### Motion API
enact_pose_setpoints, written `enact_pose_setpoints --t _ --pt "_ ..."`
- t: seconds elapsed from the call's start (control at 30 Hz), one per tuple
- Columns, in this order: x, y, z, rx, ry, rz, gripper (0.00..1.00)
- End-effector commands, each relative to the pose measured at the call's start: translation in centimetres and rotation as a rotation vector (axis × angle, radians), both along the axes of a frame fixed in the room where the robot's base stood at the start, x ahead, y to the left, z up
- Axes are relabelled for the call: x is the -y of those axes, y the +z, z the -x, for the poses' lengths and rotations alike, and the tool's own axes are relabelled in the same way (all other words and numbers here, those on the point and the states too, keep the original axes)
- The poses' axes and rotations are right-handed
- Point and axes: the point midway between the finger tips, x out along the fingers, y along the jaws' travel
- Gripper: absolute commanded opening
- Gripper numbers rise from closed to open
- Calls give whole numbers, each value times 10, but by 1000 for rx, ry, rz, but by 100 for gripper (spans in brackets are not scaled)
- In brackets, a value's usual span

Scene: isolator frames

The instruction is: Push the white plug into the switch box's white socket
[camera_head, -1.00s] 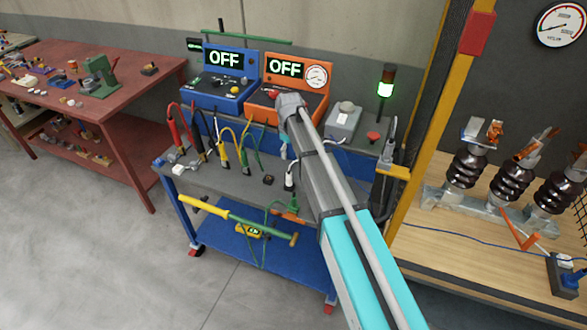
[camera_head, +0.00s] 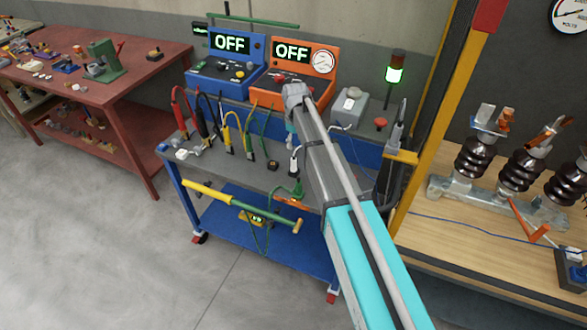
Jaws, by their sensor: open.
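The switch box appears to be the small grey box (camera_head: 349,106) with a white round part on top, at the back right of the blue cart. I cannot make out a socket on it. A small white piece with a dark lead (camera_head: 294,165) stands on the cart's grey top, beside my arm; it may be the white plug. Another white piece (camera_head: 187,153) lies at the cart top's left end. My arm reaches over the cart, its elbow in front of the orange unit.
A blue unit (camera_head: 227,62) and an orange unit (camera_head: 293,72), both reading OFF, stand at the cart's back. Several coloured leads hang in front. The floor in front is clear.

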Motion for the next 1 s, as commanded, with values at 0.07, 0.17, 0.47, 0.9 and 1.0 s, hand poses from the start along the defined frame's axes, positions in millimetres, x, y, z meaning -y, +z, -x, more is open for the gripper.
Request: enact_pose_setpoints --t 0.07,0.17,0.47,0.9,1.0 --pt "0 -11 0 0 0 0 72" --pt "0 -18 0 0 -1 0 72" --pt "1 -42 0 0 -1 0 72" --pt "1 -55 0 0 -2 0 72" --pt "1 -55 -1 0 -2 0 72"
